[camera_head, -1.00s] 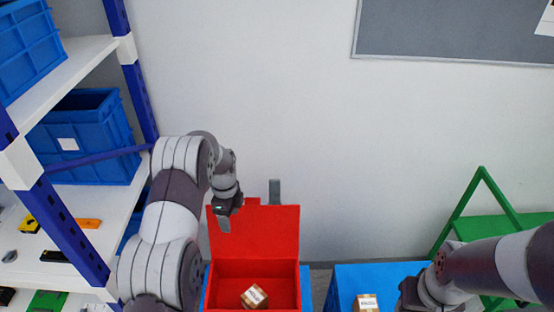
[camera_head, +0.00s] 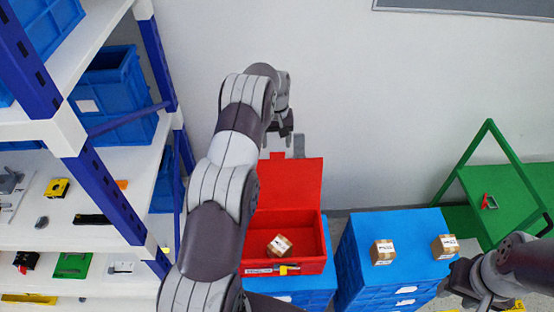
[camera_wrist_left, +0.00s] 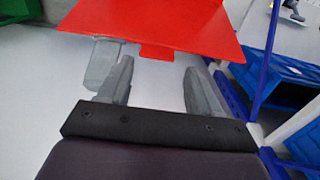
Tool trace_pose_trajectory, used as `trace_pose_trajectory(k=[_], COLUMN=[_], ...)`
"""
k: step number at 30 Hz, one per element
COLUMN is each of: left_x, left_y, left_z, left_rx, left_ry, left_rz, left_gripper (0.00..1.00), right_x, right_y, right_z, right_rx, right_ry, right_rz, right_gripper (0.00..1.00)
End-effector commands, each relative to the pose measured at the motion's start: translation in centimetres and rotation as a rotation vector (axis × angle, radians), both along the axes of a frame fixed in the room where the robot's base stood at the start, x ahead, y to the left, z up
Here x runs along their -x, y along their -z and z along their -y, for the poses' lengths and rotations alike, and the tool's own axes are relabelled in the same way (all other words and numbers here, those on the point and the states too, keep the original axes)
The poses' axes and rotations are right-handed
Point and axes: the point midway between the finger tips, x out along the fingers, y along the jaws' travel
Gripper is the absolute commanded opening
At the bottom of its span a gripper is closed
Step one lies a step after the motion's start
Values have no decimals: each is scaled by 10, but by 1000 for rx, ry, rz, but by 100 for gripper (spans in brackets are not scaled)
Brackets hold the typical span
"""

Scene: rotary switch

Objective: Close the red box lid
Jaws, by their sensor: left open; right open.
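The red box (camera_head: 312,262) stands on a blue crate, with a small brown carton (camera_head: 280,245) inside. Its red lid (camera_head: 292,185) stands raised at the back of the box; it also shows in the wrist view (camera_wrist_left: 160,22), with a small tab on its edge. My left gripper (camera_head: 287,138) is above the lid's top edge, towards the wall. In the wrist view its two fingers (camera_wrist_left: 160,85) are apart and empty, with the lid edge and tab beyond them. My right gripper (camera_head: 455,288) is open, low at the right; its fingertips are hard to make out.
A second blue crate (camera_head: 385,235) to the right carries two small cartons (camera_head: 382,252). A shelf rack (camera_head: 105,205) with blue bins stands at the left. A green frame (camera_head: 500,200) stands at the right. The wall (camera_head: 380,120) is behind the lid.

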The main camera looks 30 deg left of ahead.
Motion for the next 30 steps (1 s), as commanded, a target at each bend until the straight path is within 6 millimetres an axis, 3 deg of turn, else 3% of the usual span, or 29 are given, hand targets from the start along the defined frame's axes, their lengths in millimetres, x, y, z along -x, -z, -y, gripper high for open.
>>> trace_pose_trajectory(k=[3, 9, 19, 20, 25, 30], left_x=[0, -1, -1, -1, -1, -2], left_y=[17, 41, 47, 47, 47, 47], left_z=[0, 0, 0, 0, 0, 0], left_rx=[1, -1, 0, 0, 0, -4], left_ry=[1, 2, 2, 2, 2, 2], left_rz=[-2, 1, 2, 2, 2, 8], left_gripper=[64, 64, 64, 57, 2, 0], right_x=[-1, -1, 0, 0, 0, -1], right_y=[-19, -26, -25, -25, -25, -23], right_z=[0, 0, 0, 0, 0, 0], right_rx=[0, 0, 0, 0, 0, 0], right_ry=[0, 0, 0, 0, 0, 0], right_rz=[3, 2, 2, 2, 2, 2], right_gripper=[43, 43, 43, 43, 43, 43])
